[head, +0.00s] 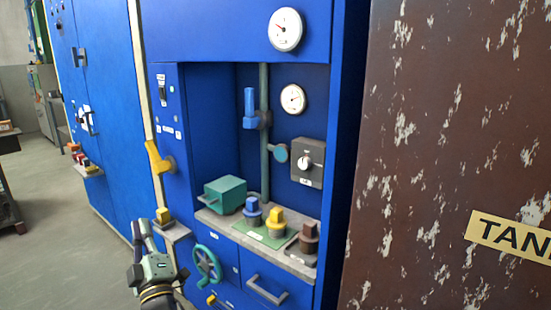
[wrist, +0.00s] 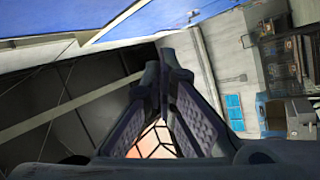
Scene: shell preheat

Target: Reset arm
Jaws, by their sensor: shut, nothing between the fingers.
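My gripper (head: 144,236) is at the lower left in the head view, in front of the blue cabinet (head: 205,30) and clear of it. Its fingers point up and are shut with nothing between them. In the wrist view the gripper (wrist: 165,62) shows its two dark fingers meeting at the tips. My gripper is close to a small side shelf (head: 176,232) with a yellow block (head: 163,215) on it; whether they touch cannot be told.
The cabinet's niche holds a teal box (head: 225,195) and blue (head: 252,211), yellow (head: 277,224) and brown (head: 309,239) knobbed pieces on a ledge. A yellow lever (head: 157,160) and a green handwheel (head: 208,264) stick out. A rusty tank (head: 440,130) stands right. Floor (head: 60,245) is free at left.

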